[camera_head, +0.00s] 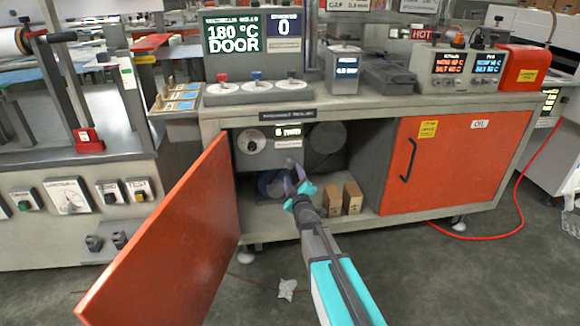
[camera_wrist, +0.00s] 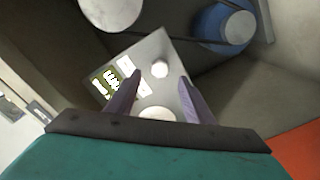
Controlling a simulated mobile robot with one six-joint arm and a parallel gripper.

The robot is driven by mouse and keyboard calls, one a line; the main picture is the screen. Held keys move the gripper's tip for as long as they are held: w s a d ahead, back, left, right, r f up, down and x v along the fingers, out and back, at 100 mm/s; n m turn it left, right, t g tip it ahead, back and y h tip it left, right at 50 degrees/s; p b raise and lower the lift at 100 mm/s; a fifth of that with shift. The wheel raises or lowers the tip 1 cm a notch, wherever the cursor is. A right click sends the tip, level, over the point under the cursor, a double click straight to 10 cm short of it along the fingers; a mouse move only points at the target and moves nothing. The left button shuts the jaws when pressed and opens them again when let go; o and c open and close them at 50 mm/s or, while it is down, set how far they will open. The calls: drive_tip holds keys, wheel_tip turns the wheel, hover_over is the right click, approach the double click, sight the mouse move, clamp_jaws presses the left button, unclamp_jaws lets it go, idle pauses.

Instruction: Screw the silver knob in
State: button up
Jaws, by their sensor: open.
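My gripper (camera_head: 300,181) reaches into the open cabinet bay below the counter, with its two purple fingers apart and nothing between them. In the wrist view, the fingers (camera_wrist: 160,85) point at a tilted pale panel with a small display. A small pale, silver-looking round knob (camera_wrist: 160,69) stands on this panel, between and beyond the fingertips and apart from them. A second pale round part (camera_wrist: 157,113) shows lower between the fingers, partly hidden. I cannot tell for certain which round part is the silver knob.
The orange door (camera_head: 170,240) stands open at the left; a shut orange door (camera_head: 440,160) is at the right. Two brown boxes (camera_head: 352,198) stand right of my gripper. A blue cylinder (camera_wrist: 225,27) and a grey disc (camera_head: 327,137) are also in the bay.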

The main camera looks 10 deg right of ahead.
sight(290, 166)
drive_tip(key=shift+w+b, duration=0.6)
drive_tip(key=shift+w, duration=3.5)
drive_tip(key=shift+c, duration=0.2)
drive_tip(key=c, duration=1)
